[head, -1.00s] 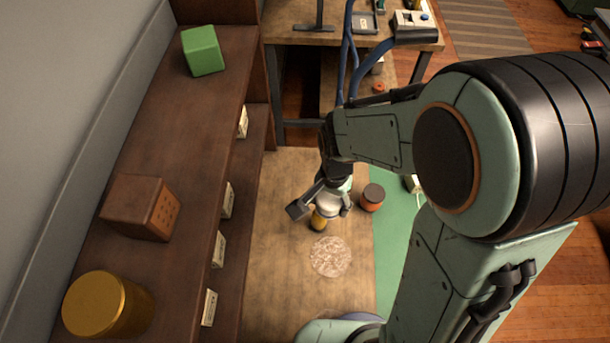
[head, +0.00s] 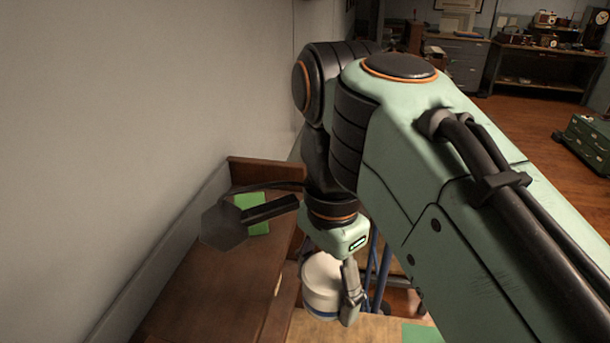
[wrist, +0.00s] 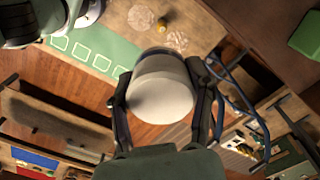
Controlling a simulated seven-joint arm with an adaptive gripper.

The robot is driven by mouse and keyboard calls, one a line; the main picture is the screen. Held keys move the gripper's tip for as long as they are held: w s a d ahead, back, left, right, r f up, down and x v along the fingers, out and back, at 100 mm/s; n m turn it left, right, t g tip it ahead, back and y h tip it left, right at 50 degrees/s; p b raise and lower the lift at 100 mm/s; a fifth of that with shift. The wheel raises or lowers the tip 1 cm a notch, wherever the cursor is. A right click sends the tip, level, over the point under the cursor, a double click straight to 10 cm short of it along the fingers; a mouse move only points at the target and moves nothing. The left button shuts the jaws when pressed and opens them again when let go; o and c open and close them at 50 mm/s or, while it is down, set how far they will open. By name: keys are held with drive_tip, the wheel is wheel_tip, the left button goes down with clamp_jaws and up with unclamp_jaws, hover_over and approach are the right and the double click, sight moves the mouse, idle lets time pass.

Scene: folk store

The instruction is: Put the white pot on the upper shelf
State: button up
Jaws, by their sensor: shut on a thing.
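The white pot (head: 322,285) is a rounded white jar with a blue-grey band near its bottom in the head view. My gripper (head: 330,290) is shut on it and holds it in the air, beside the right edge of the brown wooden shelf (head: 200,290). In the wrist view the white pot (wrist: 162,90) sits between the two dark fingers of my gripper (wrist: 165,95), clear of the table far below. The upper shelf's top is partly hidden by my arm in the head view.
A green block (head: 252,212) stands at the far end of the shelf, partly behind my wrist; it also shows in the wrist view (wrist: 306,38). The near shelf top looks bare. A wall (head: 130,130) borders the shelf on the left. The wooden table (head: 345,328) lies below.

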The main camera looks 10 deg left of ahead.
drive_tip(key=s+a+r+n, duration=0.2)
drive_tip(key=s+a+r, duration=0.15)
drive_tip(key=r, duration=0.45)
hover_over(229, 271)
drive_tip(key=shift+n, duration=0.3)
drive_tip(key=f, duration=0.8)
drive_tip(key=shift+s+d+f, duration=0.2)
drive_tip(key=shift+d+f, duration=0.05)
drive_tip(key=shift+f, duration=0.1)
drive_tip(key=shift+w+a+f, duration=0.1)
drive_tip(key=shift+a+f, duration=0.05)
drive_tip(key=shift+f, duration=0.8)
drive_tip(key=shift+w+a+f, duration=0.1)
drive_tip(key=shift+f, duration=0.8)
drive_tip(key=shift+f, duration=0.15)
drive_tip(key=o, duration=1.2)
drive_tip(key=shift+r, duration=3.9)
